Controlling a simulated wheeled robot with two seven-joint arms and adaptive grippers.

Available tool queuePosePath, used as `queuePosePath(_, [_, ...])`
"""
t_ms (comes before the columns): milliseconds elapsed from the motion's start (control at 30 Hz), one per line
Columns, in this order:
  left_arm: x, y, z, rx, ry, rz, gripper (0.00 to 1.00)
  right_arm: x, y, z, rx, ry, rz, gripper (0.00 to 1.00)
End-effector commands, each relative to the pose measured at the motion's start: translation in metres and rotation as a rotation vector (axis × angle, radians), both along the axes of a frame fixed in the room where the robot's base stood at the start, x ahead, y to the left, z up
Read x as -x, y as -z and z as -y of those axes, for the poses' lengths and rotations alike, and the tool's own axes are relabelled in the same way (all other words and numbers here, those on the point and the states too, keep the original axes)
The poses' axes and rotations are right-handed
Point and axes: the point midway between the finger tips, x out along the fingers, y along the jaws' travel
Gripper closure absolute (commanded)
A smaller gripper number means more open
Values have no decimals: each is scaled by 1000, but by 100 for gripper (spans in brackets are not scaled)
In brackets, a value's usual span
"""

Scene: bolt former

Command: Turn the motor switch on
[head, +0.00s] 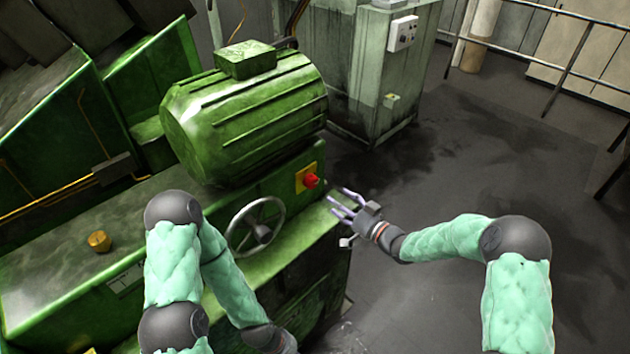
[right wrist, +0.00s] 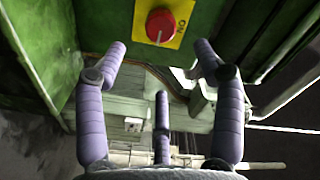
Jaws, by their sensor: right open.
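The motor switch is a red rotary knob (head: 311,180) on a yellow plate (head: 300,184), on the end of the green machine below the big ribbed motor (head: 245,115). My right gripper (head: 343,203) is open and empty, just right of and slightly below the knob, apart from it. In the right wrist view the red knob (right wrist: 160,25) and yellow plate (right wrist: 182,38) show at the top centre, beyond the spread purple fingertips (right wrist: 160,48). My left arm reaches down over the machine's front; its gripper is not visible.
A spoked handwheel (head: 256,226) is left of and below the switch. A green ledge (head: 300,240) runs under it. A grey cabinet (head: 350,70) stands behind. Open dark floor (head: 470,150) lies to the right, with railings (head: 570,65) beyond.

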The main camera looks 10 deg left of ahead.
Motion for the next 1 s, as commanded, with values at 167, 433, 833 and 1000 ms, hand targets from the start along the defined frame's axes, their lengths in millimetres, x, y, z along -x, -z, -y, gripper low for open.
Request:
queuePosePath(167, [0,4,0,0,0,-1,100,-9,1,-13,-2,-5,1,31])
queuePosePath(433, [0,11,0,0,0,-1,100,-38,2,-51,-1,-5,2,31])
queuePosePath(833, [0,16,0,0,0,0,100,-65,1,-83,-1,-2,0,31])
queuePosePath(1000, [0,16,0,0,0,0,100,-66,0,-84,0,-1,-1,31])
